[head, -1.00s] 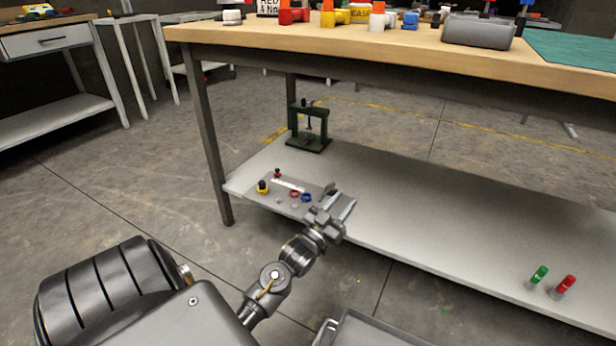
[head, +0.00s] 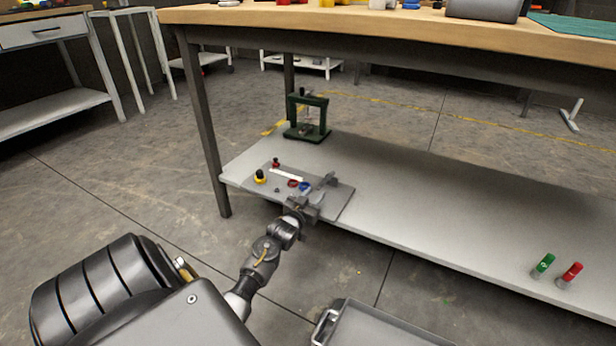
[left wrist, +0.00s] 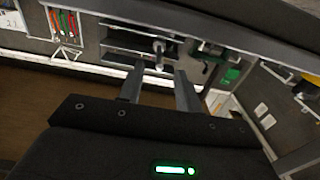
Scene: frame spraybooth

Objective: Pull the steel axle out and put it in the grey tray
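My left gripper (head: 322,184) is over the right part of a grey board on the low shelf, near a blue ring (head: 305,186) and a red ring (head: 293,183). In the left wrist view its two fingers (left wrist: 160,88) stand apart with nothing clearly between them. A short pale metal rod-like part (left wrist: 158,54) shows beyond the tips; I cannot tell whether it is the steel axle. No axle is clear in the head view. A grey tray with a raised rim (head: 372,312) and a metal handle is at the bottom edge. My right gripper is not in view.
The grey board (head: 340,203) also bears a yellow-and-black knob (head: 260,177), a red knob and a white strip. A green press frame (head: 308,118) stands behind it. Green (head: 543,264) and red (head: 570,275) cylinders stand at right. The workbench top (head: 400,24) overhangs the shelf.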

